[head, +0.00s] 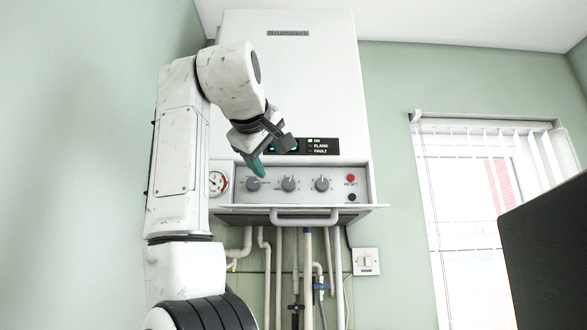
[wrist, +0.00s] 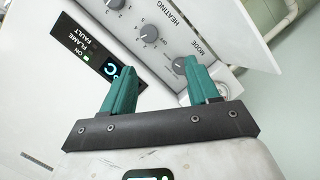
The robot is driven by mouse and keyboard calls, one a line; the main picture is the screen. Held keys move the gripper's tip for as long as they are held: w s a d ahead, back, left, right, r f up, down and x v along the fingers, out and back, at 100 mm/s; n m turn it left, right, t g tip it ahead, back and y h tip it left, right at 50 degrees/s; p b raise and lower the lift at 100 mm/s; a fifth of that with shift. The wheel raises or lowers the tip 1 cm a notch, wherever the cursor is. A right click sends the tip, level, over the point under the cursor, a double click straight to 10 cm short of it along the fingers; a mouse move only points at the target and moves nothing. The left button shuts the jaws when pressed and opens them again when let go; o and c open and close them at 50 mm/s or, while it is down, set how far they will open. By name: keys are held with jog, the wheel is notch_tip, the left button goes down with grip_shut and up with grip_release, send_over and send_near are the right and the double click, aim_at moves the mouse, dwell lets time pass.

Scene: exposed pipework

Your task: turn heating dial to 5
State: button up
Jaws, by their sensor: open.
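The boiler's control panel (head: 340,172) has three grey dials in a row. The heating dial is the middle one (head: 288,184); it also shows in the wrist view (wrist: 149,34), beside its printed HEATING label. Its pointer setting is too small to read. The mode dial (head: 253,184) is left of it and shows in the wrist view (wrist: 180,64) close to one fingertip. My gripper (head: 259,169), with green fingers, is in front of the panel near the mode dial. In the wrist view (wrist: 158,66) its fingers are apart with nothing between them.
A pressure gauge (head: 217,182) is at the panel's left end. A red reset button (head: 351,178) is at its right. A handle bar (head: 303,218) runs below the panel, above several pipes. A lit display (head: 305,147) is above the dials. A dark panel (head: 548,255) stands at the right.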

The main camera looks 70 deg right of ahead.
aim_at(288, 183)
jog(key=shift+g, duration=0.4)
jog(key=p+x, duration=0.1)
jog(key=x, duration=0.2)
jog(key=p+x, duration=0.1)
jog(key=x, duration=0.3)
jog(key=s+r+p+x, duration=0.1)
jog(key=x, duration=0.3)
jog(key=shift+d, duration=0.45)
jog(key=shift+c, duration=0.4)
jog(key=c, duration=1)
jog(key=shift+o, duration=0.2)
